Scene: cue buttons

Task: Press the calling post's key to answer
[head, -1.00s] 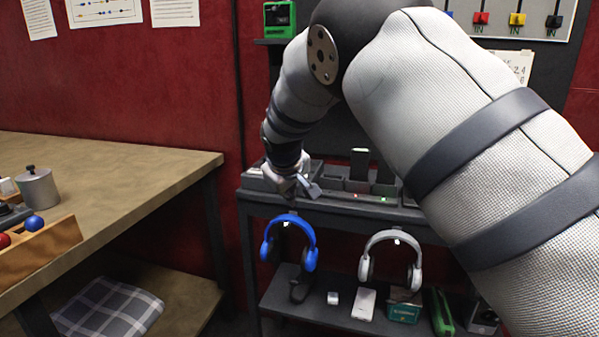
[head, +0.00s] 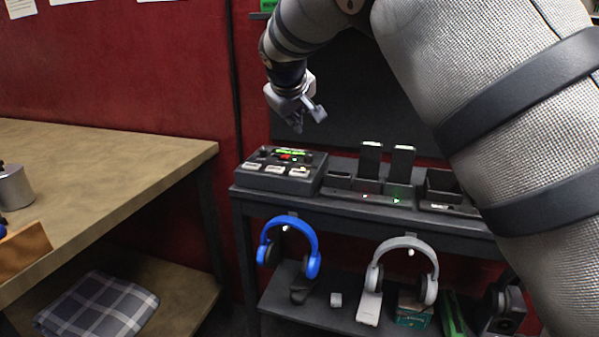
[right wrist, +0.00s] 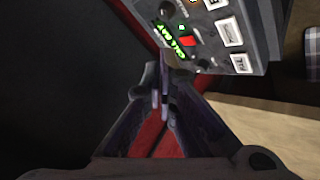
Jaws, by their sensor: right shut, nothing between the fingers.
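A dark intercom box (head: 268,183) sits at the left end of the shelf top. It has a lit green display (head: 292,151), a red patch (head: 286,157) and a row of white keys (head: 274,170). In the right wrist view the display (right wrist: 171,40) seems to read "CALL" and a second word I cannot read surely; labelled white keys (right wrist: 230,32) lie right of it. My right gripper (head: 297,126) is shut and empty, above the back of the box and apart from it. Its fingertips also show in the right wrist view (right wrist: 164,72). My left gripper is not in view.
Right of the box stand two upright handsets (head: 370,160) in a charging dock and an open dark holder (head: 440,185). Blue headphones (head: 313,262) and grey headphones (head: 375,275) hang below. A wooden workbench (head: 120,165) stands at left.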

